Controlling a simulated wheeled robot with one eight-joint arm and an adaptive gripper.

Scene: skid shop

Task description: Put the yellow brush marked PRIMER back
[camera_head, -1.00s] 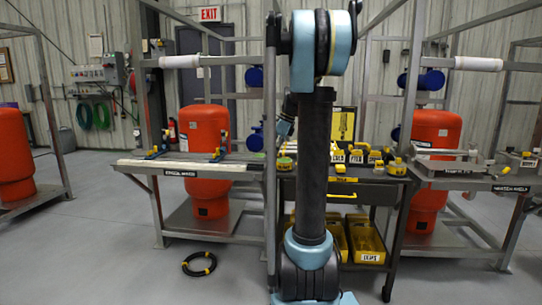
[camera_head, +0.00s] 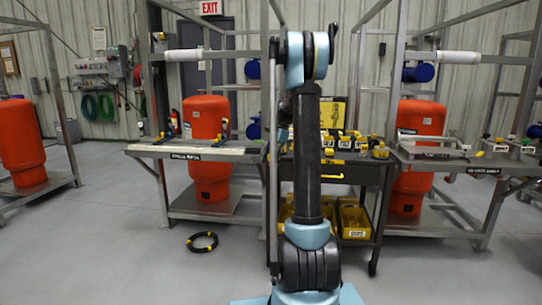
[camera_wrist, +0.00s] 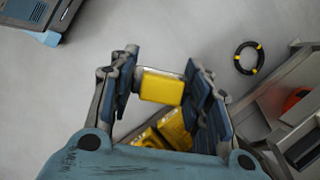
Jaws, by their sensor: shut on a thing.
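In the wrist view my gripper (camera_wrist: 160,88) is shut on a yellow block-like thing (camera_wrist: 162,88), held between its two dark finger pads above the floor. No marking can be read on it, so I cannot tell whether it is the PRIMER brush. In the head view my arm stands upright in the middle and my gripper is hidden. The dark work cart (camera_head: 340,172) behind the arm carries several yellow-topped items (camera_head: 345,142), too small to read. An upright board with yellow (camera_head: 334,112) stands at the cart's back.
Yellow bins (camera_head: 354,222) sit on the cart's lower level. A steel bench (camera_head: 190,152) stands left and another bench (camera_head: 450,160) right, each with a red tank (camera_head: 208,181) behind or under it. A black hose coil (camera_head: 202,242) lies on open floor.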

